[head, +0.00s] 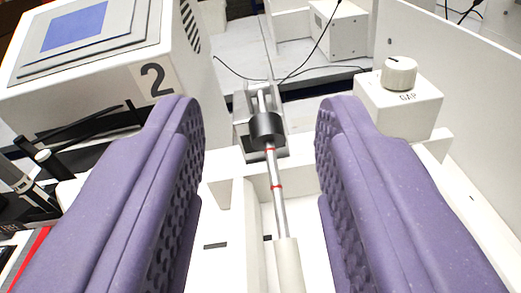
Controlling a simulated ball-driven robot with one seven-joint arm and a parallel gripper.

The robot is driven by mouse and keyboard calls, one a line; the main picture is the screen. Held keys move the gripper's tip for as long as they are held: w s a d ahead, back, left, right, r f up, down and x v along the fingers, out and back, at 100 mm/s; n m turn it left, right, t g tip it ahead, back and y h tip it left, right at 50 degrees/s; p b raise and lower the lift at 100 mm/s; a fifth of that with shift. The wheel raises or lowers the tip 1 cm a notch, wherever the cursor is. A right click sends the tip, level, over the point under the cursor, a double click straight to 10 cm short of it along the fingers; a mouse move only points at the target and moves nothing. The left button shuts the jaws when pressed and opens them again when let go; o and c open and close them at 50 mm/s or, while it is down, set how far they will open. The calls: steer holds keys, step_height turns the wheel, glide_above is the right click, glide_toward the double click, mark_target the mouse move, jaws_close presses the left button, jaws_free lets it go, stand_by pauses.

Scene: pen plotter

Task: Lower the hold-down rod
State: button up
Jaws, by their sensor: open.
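The rod (279,203) is a slim silver bar with red rings, rising from a pale cylindrical sleeve (287,265) at the bottom centre. A black collar (267,130) sits around it near its far end, by a grey bracket (244,139). My gripper (259,120) is open, its two purple textured fingers on either side of the rod. In the picture the rod lies between the fingers with clear gaps on both sides; I cannot tell its depth relative to the fingertips.
A white box marked 2 (155,78) with a blue screen stands at the left. A box with a white GAP knob (399,74) is close to the right finger. A white wall (470,100) bounds the right. Black parts (75,150) crowd the left finger.

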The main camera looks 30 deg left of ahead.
steer(key=p+v, duration=0.2)
steer(key=v, duration=0.5)
steer(key=shift+s, duration=0.15)
steer(key=shift+r, duration=0.1)
steer(key=w+d+r+h, duration=0.2)
steer(key=r, duration=0.7)
steer(key=w+d+r+h, duration=0.2)
steer(key=w+r+h, duration=0.1)
steer(key=r, duration=0.6)
steer(key=s+d+r+m, duration=0.1)
steer(key=s+r, duration=0.5)
steer(key=r, duration=0.3)
steer(key=s+d+r, duration=0.2)
steer(key=s+r, duration=0.4)
steer(key=r, duration=0.4)
steer(key=shift+r+m+g+h, duration=0.2)
steer(key=shift+m+g+h, duration=0.1)
steer(key=shift+m+g, duration=0.1)
steer(key=shift+s+d, duration=0.1)
